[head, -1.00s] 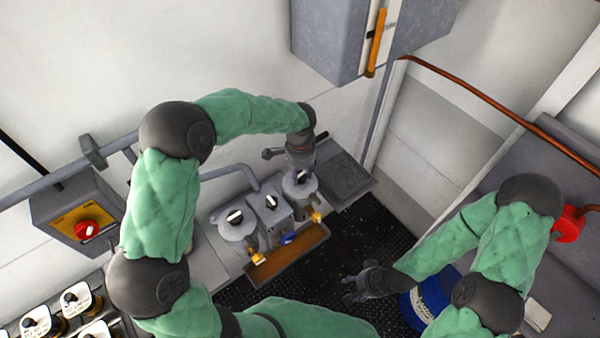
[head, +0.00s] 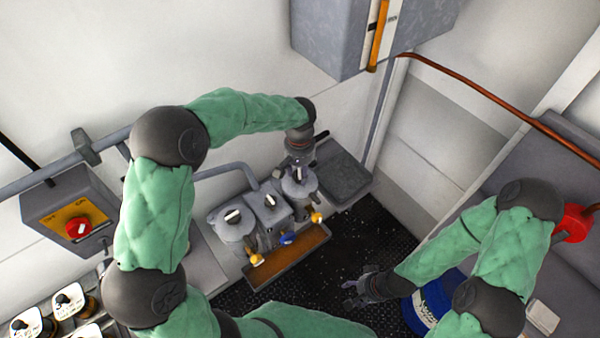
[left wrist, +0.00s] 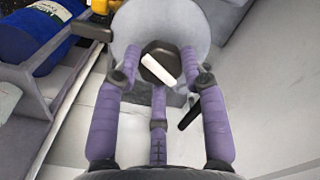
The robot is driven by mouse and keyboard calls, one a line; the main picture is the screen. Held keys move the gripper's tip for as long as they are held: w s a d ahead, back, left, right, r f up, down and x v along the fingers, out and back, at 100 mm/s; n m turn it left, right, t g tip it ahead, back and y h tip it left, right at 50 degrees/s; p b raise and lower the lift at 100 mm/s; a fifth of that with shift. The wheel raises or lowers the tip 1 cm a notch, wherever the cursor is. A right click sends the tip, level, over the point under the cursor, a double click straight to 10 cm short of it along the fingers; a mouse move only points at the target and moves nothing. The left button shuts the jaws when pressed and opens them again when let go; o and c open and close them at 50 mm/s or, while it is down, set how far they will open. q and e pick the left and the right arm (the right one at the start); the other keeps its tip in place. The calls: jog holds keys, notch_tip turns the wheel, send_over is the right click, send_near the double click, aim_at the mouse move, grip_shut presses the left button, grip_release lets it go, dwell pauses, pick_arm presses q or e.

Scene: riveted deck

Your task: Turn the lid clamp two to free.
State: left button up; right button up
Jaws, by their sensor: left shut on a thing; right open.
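A grey round lid (head: 304,191) with a dark clamp knob sits at the right end of a row of fittings by the wall. My left gripper (head: 298,170) is above this lid, pointing down, and hides much of the knob in the head view. In the left wrist view the dark knob (left wrist: 153,49), with a white bar (left wrist: 158,70) across it, lies between my fingers, which are shut on it. No label showing the clamp's number is readable. My right gripper (head: 358,288) is open and empty, low over the black floor, well apart from the fittings.
Another round lid (head: 231,222) and a grey box (head: 269,207), both with white-barred knobs, stand left of the clamp. Yellow and blue valves and a brown tray (head: 285,262) lie in front. A blue drum (head: 432,302) is near my right arm.

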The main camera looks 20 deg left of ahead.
aim_at(298, 172)
pick_arm(q)
jog(key=n, duration=0.2)
jog(key=n+b, duration=0.1)
jog(key=n, duration=0.3)
jog(key=shift+w+a+r+n, duration=0.15)
jog(key=shift+w+r+n, duration=0.15)
jog(key=shift+r, duration=0.05)
dwell(0.5)
jog(key=o, duration=1.2)
jog(key=shift+c, duration=0.2)
jog(key=shift+a+f, duration=0.1)
jog(key=shift+f, duration=0.15)
jog(key=shift+s, duration=0.1)
jog(key=shift+r, duration=0.2)
notch_tip(298, 172, up, 12)
jog(key=shift+f, duration=0.15)
